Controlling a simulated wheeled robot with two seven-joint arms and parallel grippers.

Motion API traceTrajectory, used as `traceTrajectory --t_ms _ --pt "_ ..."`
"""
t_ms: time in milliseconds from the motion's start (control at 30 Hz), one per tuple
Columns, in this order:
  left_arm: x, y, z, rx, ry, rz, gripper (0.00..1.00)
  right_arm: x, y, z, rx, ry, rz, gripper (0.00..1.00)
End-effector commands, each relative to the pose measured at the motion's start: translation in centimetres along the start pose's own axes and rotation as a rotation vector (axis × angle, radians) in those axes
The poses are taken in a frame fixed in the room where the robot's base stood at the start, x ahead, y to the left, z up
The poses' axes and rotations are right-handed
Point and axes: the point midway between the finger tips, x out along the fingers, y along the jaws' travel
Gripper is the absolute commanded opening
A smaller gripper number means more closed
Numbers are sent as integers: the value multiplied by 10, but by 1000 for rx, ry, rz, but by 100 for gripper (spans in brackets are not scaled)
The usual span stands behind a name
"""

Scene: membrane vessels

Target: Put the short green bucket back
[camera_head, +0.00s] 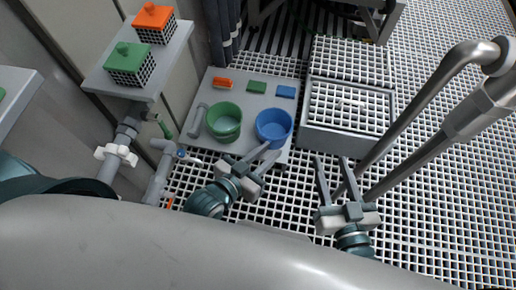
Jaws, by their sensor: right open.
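A green bucket (223,123) stands upright on a grey board (247,107) on the floor, left of a blue bucket (273,128). Both look open at the top. My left gripper (272,150) is in front of the blue bucket, its two fingers spread and pointing up toward the bucket's lower side. Whether they touch the bucket I cannot tell. I see nothing between them. My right gripper (333,162) is open and empty over the grating, right of the board and in front of a grey crate.
Orange (222,84), green (257,87) and blue (286,92) tags lie along the board's back. The grey crate (347,139) stands right of it. A shelf (161,76) at upper left holds orange and green roofed cages. Pipes (157,172) stand left; thick pipes cross at right.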

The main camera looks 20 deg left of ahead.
Motion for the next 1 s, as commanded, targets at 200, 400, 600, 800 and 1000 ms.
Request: traceTrajectory --t_ms 200,400,600,800,1000 --pt "-56 8 -51 -21 153 -27 23 0 0 0 0 0 0 41" --pt "-69 9 -64 -23 191 -35 23 0 0 0 0 0 0 41" --pt "-68 9 -64 -23 190 -34 23 0 0 0 0 0 0 41" --pt "-68 9 -64 -23 189 -34 23 0 0 0 0 0 0 41" --pt "-66 8 -62 -22 180 -35 23 0 1 3 -2 -11 2 41"
